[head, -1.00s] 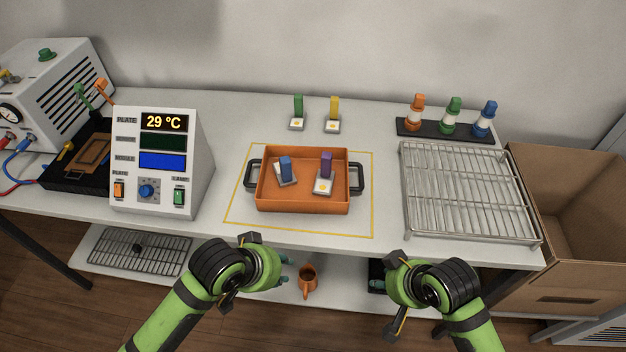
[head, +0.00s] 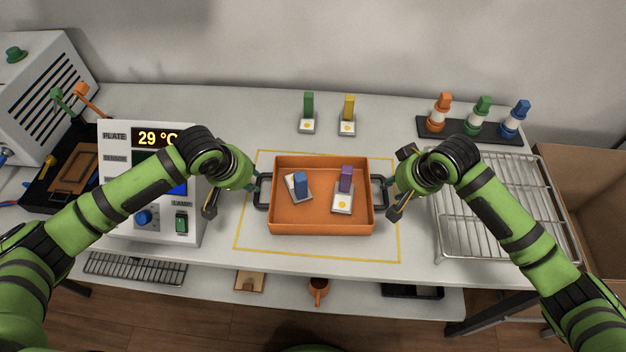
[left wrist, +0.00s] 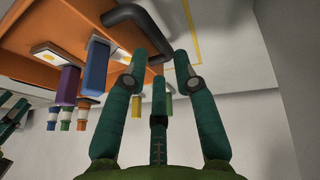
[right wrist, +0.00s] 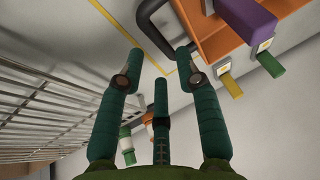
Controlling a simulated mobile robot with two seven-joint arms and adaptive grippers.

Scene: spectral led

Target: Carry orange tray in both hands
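The orange tray (head: 320,219) sits on the white table inside a yellow outline, with a dark handle at each end. In it are a blue-handled piece (head: 301,185) and a purple-handled piece (head: 345,181), each with a white plate. My left gripper (head: 256,189) is at the tray's left handle (left wrist: 142,32); in the left wrist view its fingers (left wrist: 160,65) are apart, with the handle near their tips. My right gripper (head: 388,190) is at the right handle; in the right wrist view its fingers (right wrist: 160,62) are apart, with the handle (right wrist: 150,25) just beyond the tips.
A display box (head: 150,222) stands left of the tray, close to my left arm. A wire rack (head: 530,215) lies under my right forearm. Green (head: 308,110) and yellow (head: 348,112) pieces stand behind the tray. A black holder (head: 460,128) carries several coloured bottles.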

